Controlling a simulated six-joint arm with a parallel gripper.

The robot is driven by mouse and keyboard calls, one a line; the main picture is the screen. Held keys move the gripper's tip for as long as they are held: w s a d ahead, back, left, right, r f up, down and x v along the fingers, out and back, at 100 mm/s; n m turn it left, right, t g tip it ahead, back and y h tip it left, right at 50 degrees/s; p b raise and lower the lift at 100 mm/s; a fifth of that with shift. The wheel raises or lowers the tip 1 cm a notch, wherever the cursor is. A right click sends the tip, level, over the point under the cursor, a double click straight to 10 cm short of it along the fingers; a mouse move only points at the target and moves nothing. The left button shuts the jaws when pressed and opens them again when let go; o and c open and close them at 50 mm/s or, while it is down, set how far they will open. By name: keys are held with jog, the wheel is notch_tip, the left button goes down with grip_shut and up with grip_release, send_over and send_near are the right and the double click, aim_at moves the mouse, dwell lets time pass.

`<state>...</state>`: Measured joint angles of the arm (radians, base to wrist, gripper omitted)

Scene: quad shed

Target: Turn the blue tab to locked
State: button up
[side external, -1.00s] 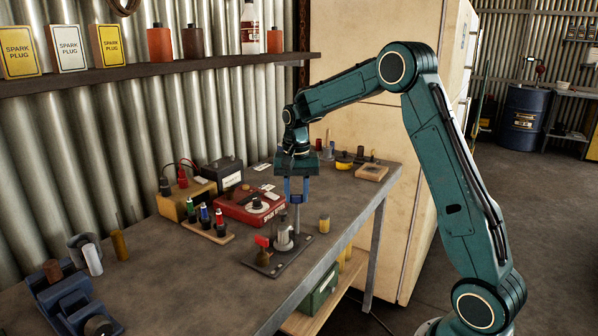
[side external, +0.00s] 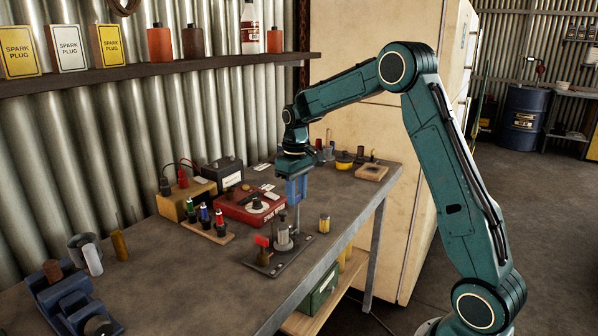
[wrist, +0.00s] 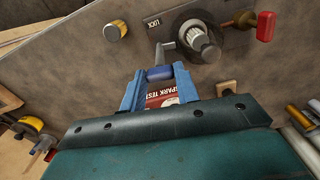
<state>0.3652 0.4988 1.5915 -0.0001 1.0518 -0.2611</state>
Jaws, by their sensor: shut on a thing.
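My gripper (side external: 297,197) points down over the dark plate (side external: 262,265) on the bench. In the wrist view, its two blue fingers (wrist: 160,76) are shut on the blue tab (wrist: 160,73), which lies across between their tips. A grey stem (wrist: 166,52) runs from the tab toward the grey knob (wrist: 195,38) on the plate. The white LOCK label (wrist: 152,22) is on the plate beyond the tab, apart from it. In the side view the fingers hide the tab.
A red-handled brass part (side external: 262,245) stands beside the knob. A yellow cylinder (side external: 324,223) stands right of the plate. The red spark tester (side external: 240,208) and a stand of coloured-handled tools (side external: 212,232) sit behind and left. The bench front left of the plate is clear.

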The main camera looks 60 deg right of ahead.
jog(key=shift+r+n, duration=0.1)
jog(key=shift+n, duration=0.5)
jog(key=o, duration=1)
notch_tip(320, 180, up, 14)
jog(key=shift+f, duration=0.1)
dwell(0.5)
